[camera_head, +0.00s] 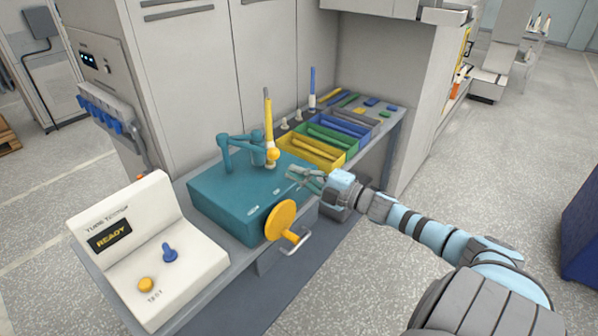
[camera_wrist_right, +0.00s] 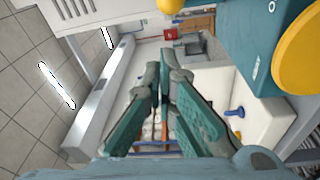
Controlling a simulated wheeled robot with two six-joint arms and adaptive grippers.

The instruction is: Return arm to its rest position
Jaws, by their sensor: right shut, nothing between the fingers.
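My right arm reaches in from the lower right in the head view. Its right gripper (camera_head: 299,176) is beside the right end of the teal box (camera_head: 235,195), above the bench edge, and holds nothing. In the right wrist view the gripper (camera_wrist_right: 165,72) shows its two teal fingers with the tips close together and empty. I cannot tell in the head view whether it touches the box. My left gripper is not in view.
The teal box carries a yellow handwheel (camera_head: 281,219) and an upright yellow bobbin (camera_head: 269,125). A white tester (camera_head: 150,250) reading READY stands at the left. Yellow, green and blue trays (camera_head: 313,152) sit behind the gripper. Open floor (camera_head: 480,190) lies right of the bench (camera_head: 395,122).

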